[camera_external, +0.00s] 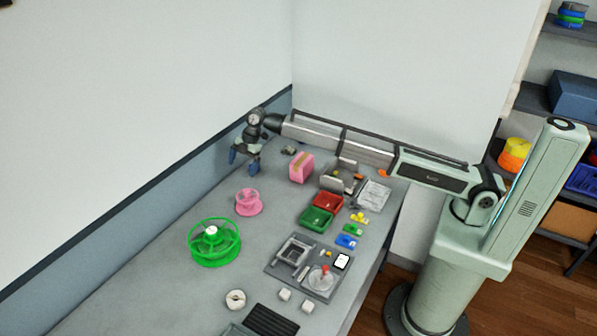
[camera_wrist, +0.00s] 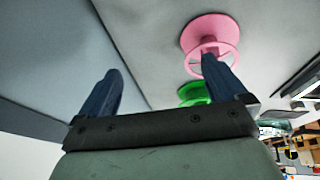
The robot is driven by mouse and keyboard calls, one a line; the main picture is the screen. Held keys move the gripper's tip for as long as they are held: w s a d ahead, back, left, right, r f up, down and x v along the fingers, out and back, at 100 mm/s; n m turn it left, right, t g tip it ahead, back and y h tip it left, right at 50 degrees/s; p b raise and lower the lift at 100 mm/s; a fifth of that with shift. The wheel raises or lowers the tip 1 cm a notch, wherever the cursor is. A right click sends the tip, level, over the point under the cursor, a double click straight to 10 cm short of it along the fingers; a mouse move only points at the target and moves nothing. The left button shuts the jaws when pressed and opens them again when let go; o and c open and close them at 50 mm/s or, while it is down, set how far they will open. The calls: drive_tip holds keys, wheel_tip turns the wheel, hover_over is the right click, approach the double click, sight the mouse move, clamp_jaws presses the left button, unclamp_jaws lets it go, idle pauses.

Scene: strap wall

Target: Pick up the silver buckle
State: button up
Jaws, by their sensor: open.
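I cannot single out the silver buckle for certain. A small grey and dark item (camera_external: 290,150) lies on the table at the back, right of my gripper, too small to make out. A silver-grey frame-like piece (camera_external: 293,252) sits on a dark grey mat (camera_external: 270,267) near the front. My gripper (camera_external: 245,156) is open and empty, near the wall at the back left of the table. In the wrist view its two blue fingers (camera_wrist: 162,68) are spread apart with nothing between them. No buckle is visible in the wrist view.
A pink spool (camera_external: 249,202) and a green reel (camera_external: 214,243) stand left. A pink box (camera_external: 301,168), red bin (camera_external: 327,202) and green bin (camera_external: 316,219) are near the middle. White rolls and small blocks lie in front. Walls border the table's back and left.

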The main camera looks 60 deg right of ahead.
drive_tip(key=w+d+r+h, duration=0.1)
drive_tip(key=w+d+h, duration=0.1)
drive_tip(key=d, duration=1.5)
wheel_tip(320, 180, up, 2)
drive_tip(key=g+h, duration=0.2)
hover_over(289, 148)
drive_tip(key=f, duration=0.8)
drive_tip(key=shift+d+f, duration=0.1)
drive_tip(key=shift+d, duration=0.3)
drive_tip(key=shift+a+f, duration=0.2)
drive_tip(key=shift+f, duration=1.2)
drive_tip(key=shift+a+f, duration=0.15)
drive_tip(key=shift+f, duration=1.2)
drive_tip(key=c, duration=1.2)
